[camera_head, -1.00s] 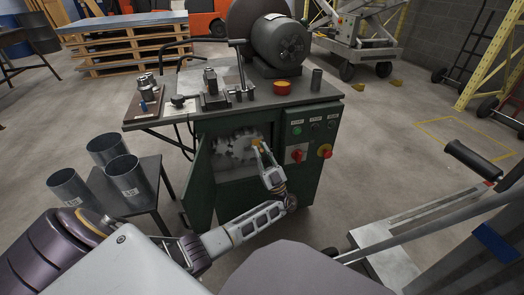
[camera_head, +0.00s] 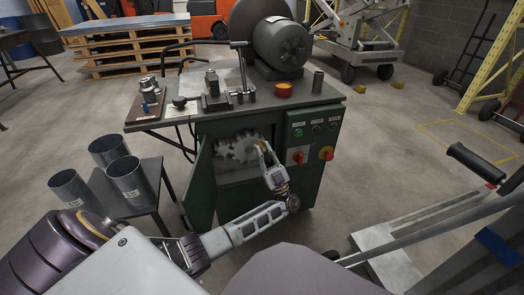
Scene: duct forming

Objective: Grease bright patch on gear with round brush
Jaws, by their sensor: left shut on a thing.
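The gear (camera_head: 236,149) is a grey toothed wheel inside the open front of the green machine (camera_head: 302,170). My left gripper (camera_head: 263,149) is at the right side of the opening, beside the gear's right edge. It is shut on the round brush (camera_head: 262,146), of which only a small tan bit shows at the fingertips. I cannot tell whether the brush touches the gear. The bright patch cannot be made out at this size, and the gripper hides part of the opening's right side. My right gripper is not in view.
The cabinet door (camera_head: 201,188) stands open on the left of the opening. A red-rimmed bowl (camera_head: 284,90) and a dark cup (camera_head: 318,82) stand on the machine top.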

